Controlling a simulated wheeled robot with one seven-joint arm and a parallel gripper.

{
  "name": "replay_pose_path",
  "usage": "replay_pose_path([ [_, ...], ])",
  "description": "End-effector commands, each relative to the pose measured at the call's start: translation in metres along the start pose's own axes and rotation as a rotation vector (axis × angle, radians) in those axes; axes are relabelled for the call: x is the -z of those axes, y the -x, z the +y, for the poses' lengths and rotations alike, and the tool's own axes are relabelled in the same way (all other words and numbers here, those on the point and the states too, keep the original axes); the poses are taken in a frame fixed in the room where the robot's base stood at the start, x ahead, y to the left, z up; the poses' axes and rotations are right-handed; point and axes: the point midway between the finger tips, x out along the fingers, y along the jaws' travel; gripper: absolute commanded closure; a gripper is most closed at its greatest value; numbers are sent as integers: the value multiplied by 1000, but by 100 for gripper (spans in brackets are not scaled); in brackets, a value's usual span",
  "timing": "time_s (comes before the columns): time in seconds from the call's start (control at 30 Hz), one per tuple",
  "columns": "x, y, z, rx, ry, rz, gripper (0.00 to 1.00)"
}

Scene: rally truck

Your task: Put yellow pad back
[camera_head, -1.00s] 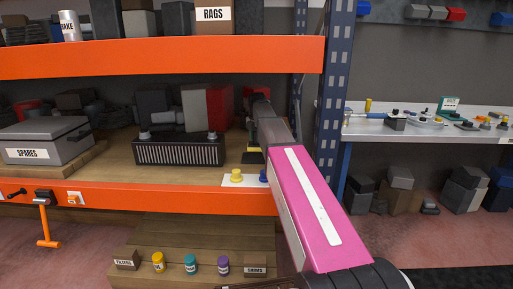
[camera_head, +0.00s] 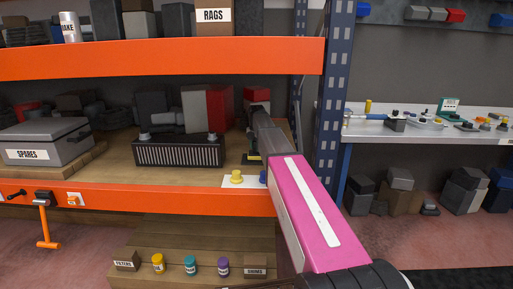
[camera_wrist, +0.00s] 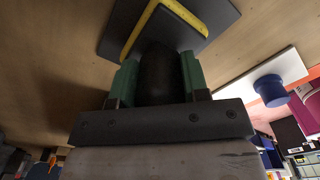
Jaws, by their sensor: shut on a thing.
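The yellow pad (camera_wrist: 139,30) shows in the wrist view as a yellow edge around a dark surface, over a dark square plate (camera_wrist: 222,12) on the wooden shelf. A dark rounded grip (camera_wrist: 158,70) is between the green fingers of my gripper (camera_wrist: 158,82), which is shut on it. The grip hides much of the pad. I cannot tell whether the pad touches the plate. In the head view my gripper (camera_head: 258,112) reaches into the shelf, and my arm hides most of the plate (camera_head: 251,159).
A white plate with a yellow knob (camera_head: 236,177) and a blue knob (camera_head: 263,177) lies near the orange shelf edge. A black finned box (camera_head: 178,152) stands left, a red box (camera_head: 256,95) behind. The blue rack post (camera_head: 331,110) is close on the right.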

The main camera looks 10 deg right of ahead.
Motion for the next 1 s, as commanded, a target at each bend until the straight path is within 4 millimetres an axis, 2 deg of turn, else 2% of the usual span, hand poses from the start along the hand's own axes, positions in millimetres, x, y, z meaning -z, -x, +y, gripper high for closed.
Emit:
replay_pose_path([
  [0.2, 0, -6, 0, 0, 0, 0, 100],
  [0.23, 0, -6, 0, 0, 0, 0, 48],
  [0.3, 0, -5, 0, 0, 0, 0, 33],
  [0.67, 0, 0, 0, 0, 0, 0, 33],
  [0.83, 0, 22, 0, -1, 0, -1, 33],
  [1.0, -4, 55, -4, -2, 0, -1, 33],
])
